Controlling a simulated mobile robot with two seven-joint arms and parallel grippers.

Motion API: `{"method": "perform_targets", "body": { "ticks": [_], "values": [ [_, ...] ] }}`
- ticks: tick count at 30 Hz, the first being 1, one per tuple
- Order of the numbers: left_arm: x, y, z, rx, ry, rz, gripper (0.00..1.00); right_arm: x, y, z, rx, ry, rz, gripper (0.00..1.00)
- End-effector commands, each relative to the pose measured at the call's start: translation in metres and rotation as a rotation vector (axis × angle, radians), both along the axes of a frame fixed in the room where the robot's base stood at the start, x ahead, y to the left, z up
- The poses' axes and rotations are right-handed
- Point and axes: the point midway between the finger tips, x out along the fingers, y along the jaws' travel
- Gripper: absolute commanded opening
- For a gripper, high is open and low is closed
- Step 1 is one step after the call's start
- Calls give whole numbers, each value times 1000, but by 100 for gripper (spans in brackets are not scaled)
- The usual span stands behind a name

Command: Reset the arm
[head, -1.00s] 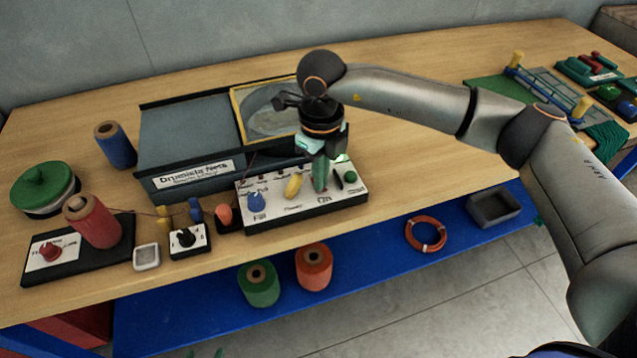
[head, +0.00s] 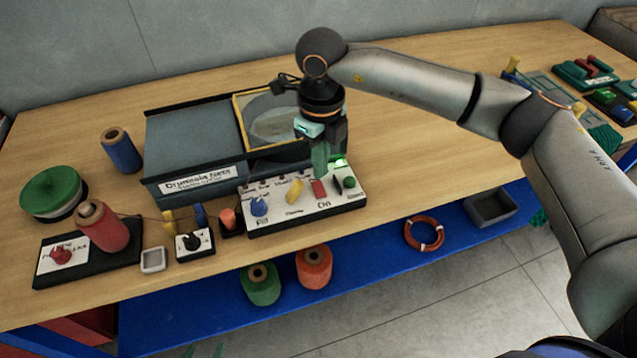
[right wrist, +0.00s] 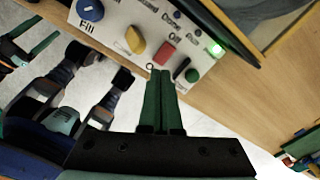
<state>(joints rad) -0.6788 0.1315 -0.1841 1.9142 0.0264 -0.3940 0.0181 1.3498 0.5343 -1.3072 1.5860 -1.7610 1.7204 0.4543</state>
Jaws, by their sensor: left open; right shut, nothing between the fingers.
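My right gripper (head: 322,172) is shut and empty. It hangs over the back right part of the white control panel (head: 282,218), near a red switch (head: 319,188) and a green knob (head: 349,183). In the right wrist view its green fingers (right wrist: 160,75) lie together, tips close to the red switch (right wrist: 165,53) in the picture. I cannot tell whether they touch it. A green lamp (right wrist: 216,51) on the panel is lit. Only the green fingertips of my left gripper (head: 204,351) show, apart, at the bottom edge of the head view.
A grey machine with a sign (head: 195,150) stands behind the panel. A blue spool (head: 121,150), a red spool (head: 102,226) and a green round lid (head: 50,191) are at the left. A blue shelf (head: 200,315) below holds spools and a tray (head: 490,207).

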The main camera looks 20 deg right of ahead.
Motion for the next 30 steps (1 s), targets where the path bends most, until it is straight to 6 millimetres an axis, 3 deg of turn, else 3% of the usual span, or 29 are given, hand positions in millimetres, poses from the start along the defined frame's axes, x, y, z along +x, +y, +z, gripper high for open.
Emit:
{"method": "perform_targets", "body": {
  "ticks": [6, 22, 26, 30],
  "values": [
    [0, 0, 9, 0, 0, 0, 66, 0, 0, 16, 0, 0, 1, 0],
    [0, 0, 8, 0, 0, 0, 66, -2, 5, 13, 17, 5, 7, 0],
    [0, 0, 8, 0, 0, 0, 66, -17, 41, 2, 159, 36, 53, 0],
    [0, 0, 8, 0, 0, 0, 66, -57, 125, 1, 525, 108, 118, 0]
  ]
}}
